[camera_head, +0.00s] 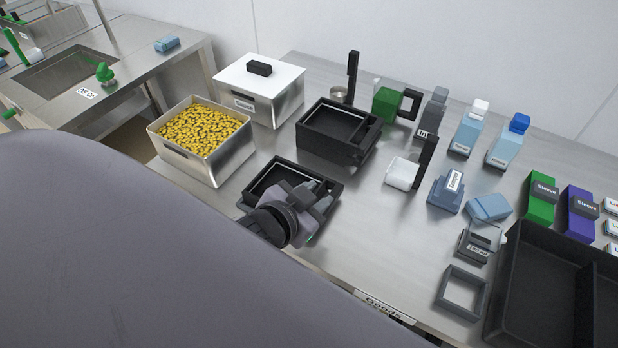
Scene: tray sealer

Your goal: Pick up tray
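A single black tray (268,176) with a divided inside lies near the front edge of the steel table. My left gripper (318,193) is over its right front part, with the fingers pointing toward the tray's right side. The gripper hides that part of the tray, so I cannot tell whether the fingers touch or grip its rim. A stack of similar black trays (326,150) stands just behind. My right gripper is out of view.
A steel bin of yellow pieces (233,163) and a lidded steel bin (288,104) stand at the left. The table middle is partly clear.

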